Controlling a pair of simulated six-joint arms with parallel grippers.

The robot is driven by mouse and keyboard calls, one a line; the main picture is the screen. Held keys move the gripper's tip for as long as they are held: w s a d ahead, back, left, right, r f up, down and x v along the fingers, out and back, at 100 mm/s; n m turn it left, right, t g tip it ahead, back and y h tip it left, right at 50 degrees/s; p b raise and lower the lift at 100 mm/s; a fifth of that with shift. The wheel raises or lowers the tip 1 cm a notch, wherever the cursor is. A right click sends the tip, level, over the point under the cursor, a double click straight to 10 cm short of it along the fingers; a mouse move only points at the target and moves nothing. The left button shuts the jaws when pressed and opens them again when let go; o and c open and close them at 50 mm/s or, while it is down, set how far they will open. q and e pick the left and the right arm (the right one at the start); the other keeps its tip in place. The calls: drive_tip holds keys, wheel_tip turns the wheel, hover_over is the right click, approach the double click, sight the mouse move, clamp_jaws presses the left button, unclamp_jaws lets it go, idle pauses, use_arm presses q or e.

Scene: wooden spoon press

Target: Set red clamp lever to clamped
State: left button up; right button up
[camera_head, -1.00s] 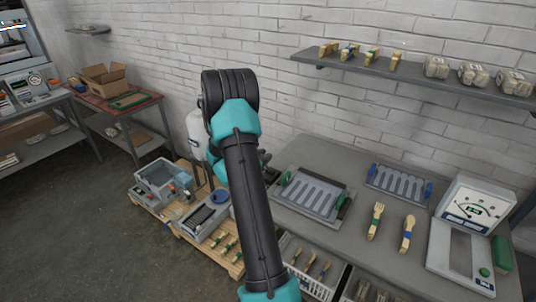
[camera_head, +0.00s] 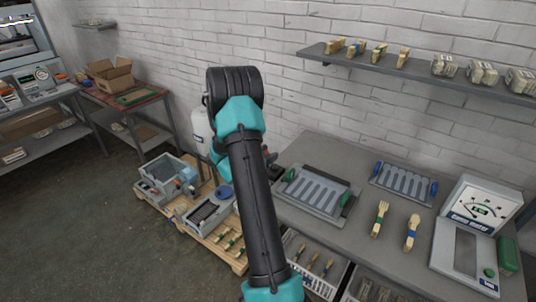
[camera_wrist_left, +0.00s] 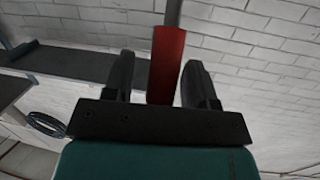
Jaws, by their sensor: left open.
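The red clamp lever (camera_wrist_left: 167,62) shows in the left wrist view as a red handle on a thin grey rod that rises out of the top of the picture. My left gripper (camera_wrist_left: 158,72) is open, with one dark finger on each side of the red handle. Gaps show on both sides of the handle, so the fingers do not look closed on it. The lever's base is not visible. In the head view my own black and teal arm covers the middle, and I cannot make out the lever there. My right gripper is not in view.
A grey bench (camera_head: 346,233) holds a slotted tray (camera_head: 318,190), a fork (camera_head: 379,219), a spoon (camera_head: 412,232) and a scale (camera_head: 465,248). A pallet (camera_head: 217,249) with machine parts stands on the floor at left. A wall shelf (camera_head: 420,75) is above. Open floor lies front left.

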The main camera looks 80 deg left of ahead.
use_arm(q)
drive_tip(key=v, duration=1.7)
drive_tip(key=shift+s, duration=0.2)
drive_tip(key=shift+d, duration=0.1)
